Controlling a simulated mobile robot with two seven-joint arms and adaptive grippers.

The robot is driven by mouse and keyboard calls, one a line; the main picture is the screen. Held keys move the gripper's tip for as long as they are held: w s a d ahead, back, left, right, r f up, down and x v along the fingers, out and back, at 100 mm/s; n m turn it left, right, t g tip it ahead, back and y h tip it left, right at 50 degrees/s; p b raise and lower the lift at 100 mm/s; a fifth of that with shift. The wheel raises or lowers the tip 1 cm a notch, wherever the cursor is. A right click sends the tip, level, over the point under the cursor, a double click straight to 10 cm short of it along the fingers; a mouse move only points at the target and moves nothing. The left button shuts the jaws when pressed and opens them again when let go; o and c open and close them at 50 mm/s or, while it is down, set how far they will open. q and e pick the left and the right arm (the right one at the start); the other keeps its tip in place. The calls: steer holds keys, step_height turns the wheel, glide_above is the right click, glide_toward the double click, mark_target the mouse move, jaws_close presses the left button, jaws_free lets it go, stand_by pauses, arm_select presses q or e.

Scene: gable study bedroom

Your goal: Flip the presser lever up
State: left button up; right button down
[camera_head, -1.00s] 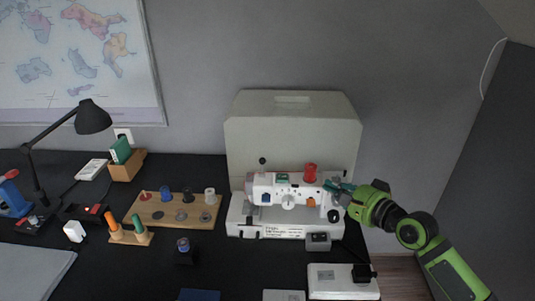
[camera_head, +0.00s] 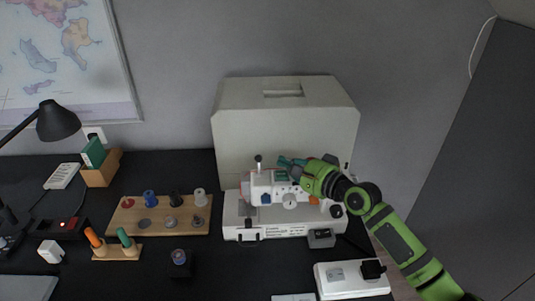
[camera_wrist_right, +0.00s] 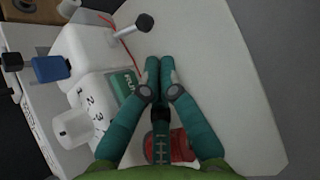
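The white sewing machine (camera_head: 290,222) stands on the dark desk in front of its pale cover. A black-tipped metal lever (camera_head: 259,162) rises from the top of its left end; in the right wrist view this lever (camera_wrist_right: 132,29) stands beyond my fingertips. A blue piece (camera_wrist_right: 50,69) and a black piece (camera_wrist_right: 11,62) are on the machine's head end. I cannot tell for sure which is the presser lever. My right gripper (camera_head: 284,161) is above the machine, its teal fingertips (camera_wrist_right: 158,66) together with nothing between them, apart from the black-tipped lever. My left gripper is not in view.
The pale cover (camera_head: 285,115) rises close behind the machine. A red spool (camera_wrist_right: 181,146) is under my right gripper. A wooden spool board (camera_head: 160,228) lies left of the machine. A white box (camera_head: 340,285) with a black plug is in front to the right.

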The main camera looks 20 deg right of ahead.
mark_target(259, 163)
steer(key=x, duration=0.6)
steer(key=shift+f, duration=0.1)
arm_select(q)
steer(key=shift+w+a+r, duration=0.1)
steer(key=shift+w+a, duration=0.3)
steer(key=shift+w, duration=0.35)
arm_select(e)
steer(key=shift+w+a, duration=0.25)
steer(key=shift+w, duration=0.2)
steer(key=shift+f, duration=0.1)
